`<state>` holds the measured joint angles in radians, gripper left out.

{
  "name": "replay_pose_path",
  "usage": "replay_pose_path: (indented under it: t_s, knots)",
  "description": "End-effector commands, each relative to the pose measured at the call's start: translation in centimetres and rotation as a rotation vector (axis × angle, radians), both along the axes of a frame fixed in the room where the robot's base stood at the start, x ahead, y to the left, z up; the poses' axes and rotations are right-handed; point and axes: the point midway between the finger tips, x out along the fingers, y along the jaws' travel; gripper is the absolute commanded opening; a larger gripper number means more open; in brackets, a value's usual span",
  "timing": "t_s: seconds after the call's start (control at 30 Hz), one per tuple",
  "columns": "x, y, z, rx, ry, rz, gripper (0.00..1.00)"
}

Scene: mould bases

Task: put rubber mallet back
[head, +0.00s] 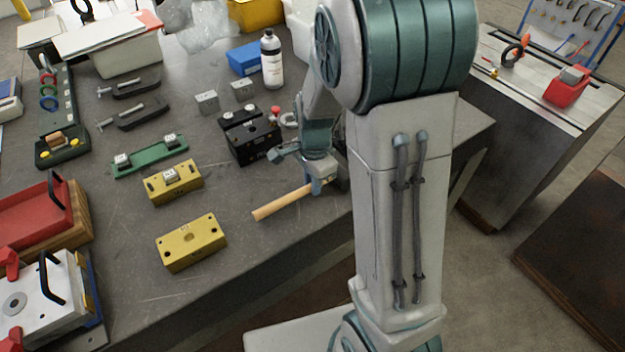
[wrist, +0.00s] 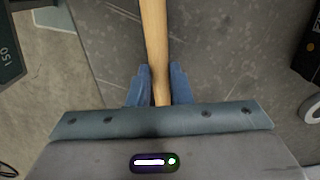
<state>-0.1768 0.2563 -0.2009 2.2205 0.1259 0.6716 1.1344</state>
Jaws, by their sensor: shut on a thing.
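The rubber mallet shows as a pale wooden handle (head: 283,202) near the front right part of the grey table. In the wrist view the handle (wrist: 154,45) runs up from between the two blue fingers. My gripper (head: 318,184) is shut on the handle, and it also shows in the wrist view (wrist: 160,88). The mallet's head is hidden or not clear behind my gripper and arm. I cannot tell whether the handle touches the table.
Yellow mould blocks (head: 191,242) and a green plate (head: 150,157) lie left of my gripper. A black block (head: 252,140) stands close behind it, with a white bottle (head: 271,60) farther back. The tabletop (head: 250,285) in front is clear. A side bench (head: 480,110) stands at the right.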

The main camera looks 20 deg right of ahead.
Motion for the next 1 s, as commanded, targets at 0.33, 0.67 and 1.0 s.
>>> replay_pose_path:
  t_s: [0.33,0.67,1.0]
  knots:
    - [0.0,0.0,0.1,0.000,-0.001,0.000,0.44]
    - [0.1,0.0,1.1,0.000,-0.004,0.000,0.44]
    - [0.1,-0.2,8.4,0.001,-0.008,0.001,0.44]
